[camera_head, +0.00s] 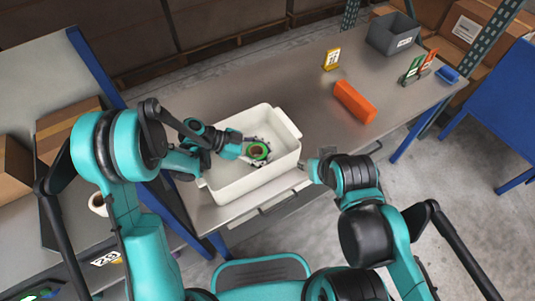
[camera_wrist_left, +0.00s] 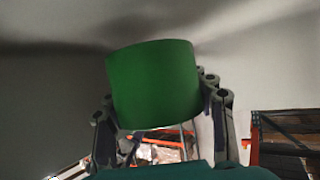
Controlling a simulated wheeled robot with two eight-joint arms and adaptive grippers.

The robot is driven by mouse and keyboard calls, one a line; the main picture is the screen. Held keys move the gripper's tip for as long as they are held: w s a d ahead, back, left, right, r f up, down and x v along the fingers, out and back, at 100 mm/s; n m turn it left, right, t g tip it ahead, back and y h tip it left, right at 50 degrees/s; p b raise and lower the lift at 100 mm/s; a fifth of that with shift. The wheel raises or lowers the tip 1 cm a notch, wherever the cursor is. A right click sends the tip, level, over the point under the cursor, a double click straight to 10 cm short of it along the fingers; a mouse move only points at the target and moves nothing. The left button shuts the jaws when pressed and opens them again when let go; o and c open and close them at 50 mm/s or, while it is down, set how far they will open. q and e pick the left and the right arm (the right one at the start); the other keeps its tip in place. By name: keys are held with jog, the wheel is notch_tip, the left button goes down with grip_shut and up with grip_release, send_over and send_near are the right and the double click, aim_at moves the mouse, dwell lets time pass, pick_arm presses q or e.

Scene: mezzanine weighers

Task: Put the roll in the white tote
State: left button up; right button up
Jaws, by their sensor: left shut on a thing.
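My left gripper (camera_head: 257,148) is shut on the roll, and both are over or within the tote's right half. Whether the roll touches the tote's floor cannot be told. In the left wrist view the green roll (camera_wrist_left: 153,85) sits between the two fingers of the left gripper (camera_wrist_left: 163,120). My right gripper (camera_head: 312,169) is beside the tote's right front corner, small and partly hidden by its own wrist, so its opening cannot be told.
The tote stands on a grey table (camera_head: 290,88). An orange block (camera_head: 355,101), a yellow sign (camera_head: 332,60), a grey bin (camera_head: 393,35), red and green cards (camera_head: 413,69) and a blue item (camera_head: 447,75) are farther right. A white cup-like thing (camera_head: 98,204) is at left.

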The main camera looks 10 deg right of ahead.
aim_at(259, 151)
pick_arm(q)
jog(key=shift+f, duration=0.15)
jog(key=o, duration=1.4)
jog(key=shift+c, duration=0.2)
jog(key=shift+r+p, duration=0.45)
jog(key=shift+r, duration=0.05)
jog(key=p+v, duration=0.2)
jog(key=v, duration=0.4)
jog(key=shift+a+r+p, duration=0.2)
jog(key=shift+r+p, duration=0.1)
jog(key=shift+p, duration=0.1)
jog(key=shift+w+a+r, duration=0.1)
jog(key=shift+a+r, duration=0.05)
jog(key=shift+a, duration=0.3)
